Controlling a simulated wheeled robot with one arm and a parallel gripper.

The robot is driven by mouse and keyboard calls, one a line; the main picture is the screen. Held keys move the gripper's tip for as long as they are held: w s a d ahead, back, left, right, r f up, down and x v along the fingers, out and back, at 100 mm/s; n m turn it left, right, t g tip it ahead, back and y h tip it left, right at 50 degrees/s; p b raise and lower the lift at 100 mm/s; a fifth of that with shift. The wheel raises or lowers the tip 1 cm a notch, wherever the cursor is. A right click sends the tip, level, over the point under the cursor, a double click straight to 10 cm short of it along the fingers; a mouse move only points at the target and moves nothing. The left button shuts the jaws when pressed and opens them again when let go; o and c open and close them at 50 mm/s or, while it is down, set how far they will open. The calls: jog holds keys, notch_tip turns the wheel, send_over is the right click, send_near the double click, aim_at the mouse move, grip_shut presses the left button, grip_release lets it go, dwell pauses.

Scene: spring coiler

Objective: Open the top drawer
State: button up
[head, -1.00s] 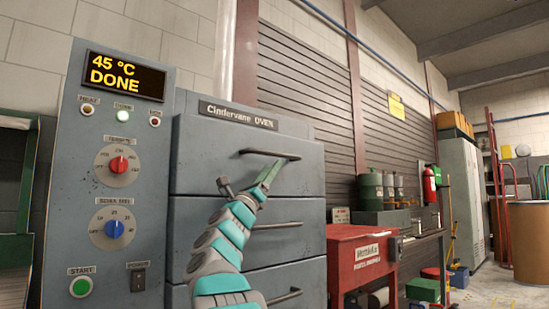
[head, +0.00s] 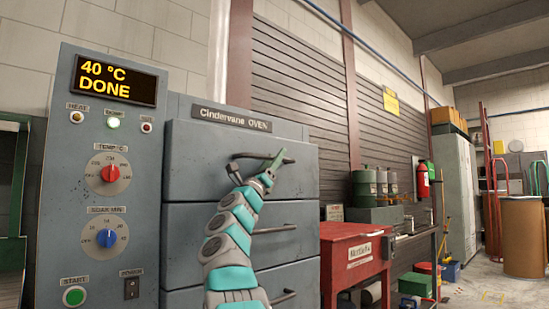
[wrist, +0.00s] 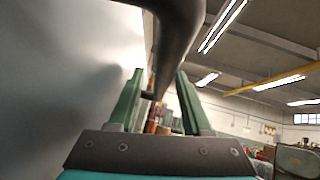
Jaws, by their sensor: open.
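The oven's top drawer (head: 205,168) is a grey-blue front, flush with the drawers below it, so it looks closed. Its dark bar handle (head: 244,155) runs across the upper part of the front. No firm contact shows. The drawer front fills the left of the wrist view.
Two lower drawers (head: 190,228) with similar handles sit beneath. A red cabinet (head: 340,262) stands right of the oven. Open floor (head: 485,290) lies further right.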

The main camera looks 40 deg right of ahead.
grip_shut()
dwell(0.3)
dwell(1.1)
